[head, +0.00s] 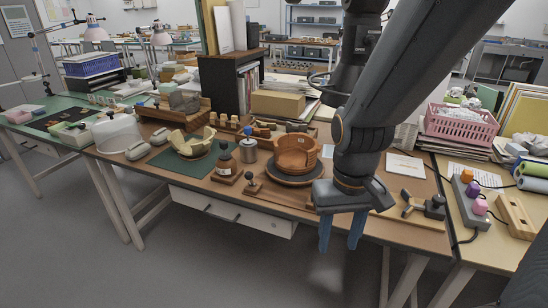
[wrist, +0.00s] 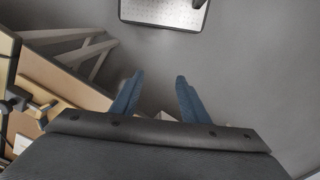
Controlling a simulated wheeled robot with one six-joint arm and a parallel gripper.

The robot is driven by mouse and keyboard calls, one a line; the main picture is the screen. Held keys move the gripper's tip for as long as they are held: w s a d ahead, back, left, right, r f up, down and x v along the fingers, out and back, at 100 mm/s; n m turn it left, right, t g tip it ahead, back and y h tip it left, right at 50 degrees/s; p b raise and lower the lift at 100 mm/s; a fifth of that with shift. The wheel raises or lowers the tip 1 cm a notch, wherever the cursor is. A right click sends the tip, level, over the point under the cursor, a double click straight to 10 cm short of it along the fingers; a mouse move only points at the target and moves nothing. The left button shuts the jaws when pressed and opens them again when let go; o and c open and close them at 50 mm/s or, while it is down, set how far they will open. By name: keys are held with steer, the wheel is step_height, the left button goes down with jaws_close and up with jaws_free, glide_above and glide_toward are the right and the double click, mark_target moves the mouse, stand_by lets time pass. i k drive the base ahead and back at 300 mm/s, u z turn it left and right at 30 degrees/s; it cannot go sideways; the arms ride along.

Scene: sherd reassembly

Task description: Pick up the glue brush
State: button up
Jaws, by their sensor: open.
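My gripper (head: 341,240) hangs fingers-down just off the front edge of the wooden table. Its two blue fingers are apart with nothing between them; they also show in the wrist view (wrist: 156,92), over grey floor. I cannot clearly make out a glue brush. A brown bottle with a dark top (head: 224,164) stands on a wooden base, left of my gripper. A small dark-knobbed piece (head: 252,184) stands beside it, to the right and nearer the edge. Either may hold the brush, but they are too small to tell.
A partly built terracotta pot (head: 296,152) sits on a dark round stand behind-left of my gripper. A metal jar (head: 248,150) and a green mat with bowl sherds (head: 190,168) lie farther left. A dark clamp-like tool (head: 423,205) lies right. The floor in front is free.

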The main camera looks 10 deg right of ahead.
mark_target(224, 145)
steer(key=u, duration=0.65)
steer(key=i, duration=1.35)
steer(key=z, duration=0.55)
